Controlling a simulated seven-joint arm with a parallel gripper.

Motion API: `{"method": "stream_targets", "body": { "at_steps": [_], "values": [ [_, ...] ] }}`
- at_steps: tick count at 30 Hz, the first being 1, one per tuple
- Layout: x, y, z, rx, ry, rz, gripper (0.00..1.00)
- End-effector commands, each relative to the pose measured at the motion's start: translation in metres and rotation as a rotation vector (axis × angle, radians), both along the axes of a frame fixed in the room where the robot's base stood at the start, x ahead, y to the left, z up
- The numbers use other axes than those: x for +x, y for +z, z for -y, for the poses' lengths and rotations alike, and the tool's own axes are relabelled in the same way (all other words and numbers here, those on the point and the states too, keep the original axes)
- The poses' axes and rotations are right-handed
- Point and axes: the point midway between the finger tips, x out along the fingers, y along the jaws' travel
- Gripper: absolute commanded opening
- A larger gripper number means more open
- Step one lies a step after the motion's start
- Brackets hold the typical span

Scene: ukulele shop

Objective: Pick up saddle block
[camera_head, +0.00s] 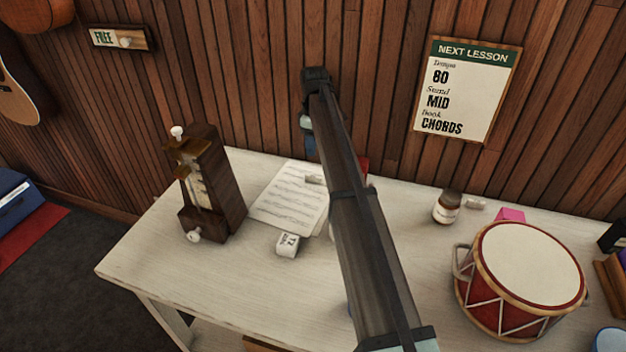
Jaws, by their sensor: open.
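I cannot tell for sure which thing is the saddle block. A small pale block (314,179) lies on the sheet music, close to the left side of my arm. Another small pale block (475,203) lies beside the brown jar. A white cube-like block (288,244) with dark marks on it sits in front of the sheet music. My dark arm crosses the middle of the view, from the bottom up to a joint in front of the wall. My gripper does not show; my arm hides the area behind it.
The pale table (150,258) carries a wooden metronome (214,185), sheet music (290,205), a brown jar (446,209), a pink item (511,214) and a red drum (470,290). A red thing (362,166) is partly hidden behind my arm. The table's front left is clear.

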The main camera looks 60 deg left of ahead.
Motion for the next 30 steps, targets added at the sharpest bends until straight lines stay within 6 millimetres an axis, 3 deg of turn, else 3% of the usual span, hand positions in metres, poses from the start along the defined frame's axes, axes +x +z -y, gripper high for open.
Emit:
{"method": "stream_targets", "body": {
  "at_steps": [10,20,30],
  "values": [
    [0.000,-0.058,0.001,-0.001,-0.002,-0.002,0.43],
    [-0.001,-0.079,0.000,0.000,-0.003,-0.001,0.43],
    [-0.004,-0.119,-0.001,-0.001,-0.003,-0.002,0.43]
  ]
}}
